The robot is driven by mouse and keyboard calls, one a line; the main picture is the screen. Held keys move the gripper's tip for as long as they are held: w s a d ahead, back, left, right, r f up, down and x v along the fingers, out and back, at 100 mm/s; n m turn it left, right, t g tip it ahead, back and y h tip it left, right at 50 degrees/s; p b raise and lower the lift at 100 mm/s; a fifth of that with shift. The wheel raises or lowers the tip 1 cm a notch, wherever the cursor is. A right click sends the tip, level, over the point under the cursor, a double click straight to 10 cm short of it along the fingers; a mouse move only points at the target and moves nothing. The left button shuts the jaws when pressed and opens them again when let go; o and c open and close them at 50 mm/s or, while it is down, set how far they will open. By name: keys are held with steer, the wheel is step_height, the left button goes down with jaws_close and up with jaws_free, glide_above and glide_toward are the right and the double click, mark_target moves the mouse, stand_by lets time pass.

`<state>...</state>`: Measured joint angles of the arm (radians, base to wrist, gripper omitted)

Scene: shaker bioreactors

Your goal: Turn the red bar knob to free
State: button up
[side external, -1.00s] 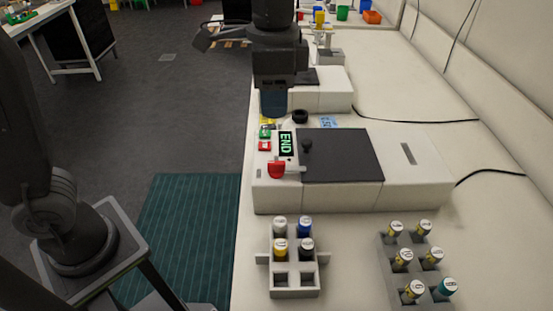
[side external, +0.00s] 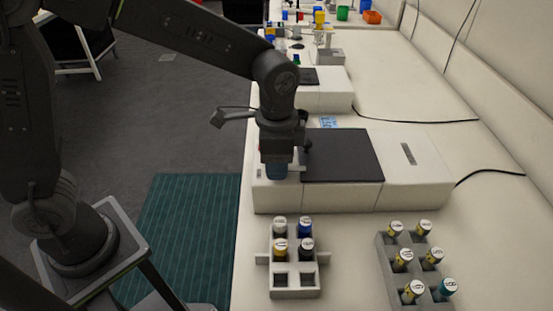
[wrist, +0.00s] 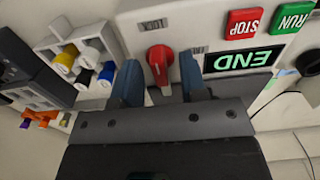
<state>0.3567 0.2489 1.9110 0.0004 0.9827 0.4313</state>
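The red bar knob (wrist: 159,58) is on the white front panel (wrist: 205,28) of the shaker, in the wrist view. It sits between the two blue fingers of my gripper (wrist: 159,66), with a gap on each side, so the gripper is open. In the side external view my gripper (side external: 276,172) is down at the panel's front left and hides the knob.
Green RUN (wrist: 290,18) and red STOP (wrist: 243,23) buttons and a display (wrist: 244,60) reading END are right of the knob. A dark lid (side external: 342,156) covers the shaker. A grey vial rack (side external: 294,293) stands in front, another rack (side external: 418,262) to its right.

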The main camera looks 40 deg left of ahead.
steer(key=shift+f, duration=0.1)
steer(key=shift+c, duration=0.3)
jaws_close()
steer(key=shift+m, duration=0.4)
steer(key=m, duration=0.3)
steer(key=shift+m, duration=0.3)
steer(key=m, duration=0.4)
steer(key=shift+m, duration=0.3)
steer(key=m, duration=0.8)
steer(key=shift+m, duration=0.6)
